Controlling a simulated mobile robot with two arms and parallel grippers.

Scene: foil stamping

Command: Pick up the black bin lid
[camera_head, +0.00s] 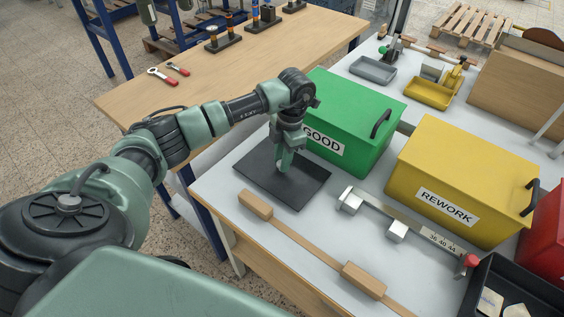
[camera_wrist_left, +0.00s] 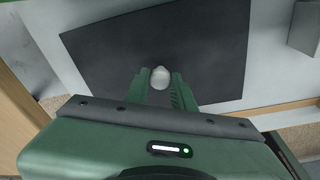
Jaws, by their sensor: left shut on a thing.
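The black bin lid (camera_head: 307,188) is a flat dark square plate at the near left corner of the grey bench top, left of the green GOOD bin. My left gripper (camera_head: 284,165) points down over its middle. In the left wrist view, the lid (camera_wrist_left: 215,45) spreads under the fingers, and a pale round knob (camera_wrist_left: 160,77) shows between the fingertips. The left gripper is shut on the lid's knob. The lid looks flat; I cannot tell whether it is clear of the bench. My right gripper is not in view.
The green GOOD bin (camera_head: 355,105) stands close beside my left gripper, with the yellow REWORK bin (camera_head: 450,170) further right. A metal gauge bar (camera_head: 412,228) and wooden blocks (camera_head: 363,279) lie in front. A black tray (camera_head: 517,290) is at lower right.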

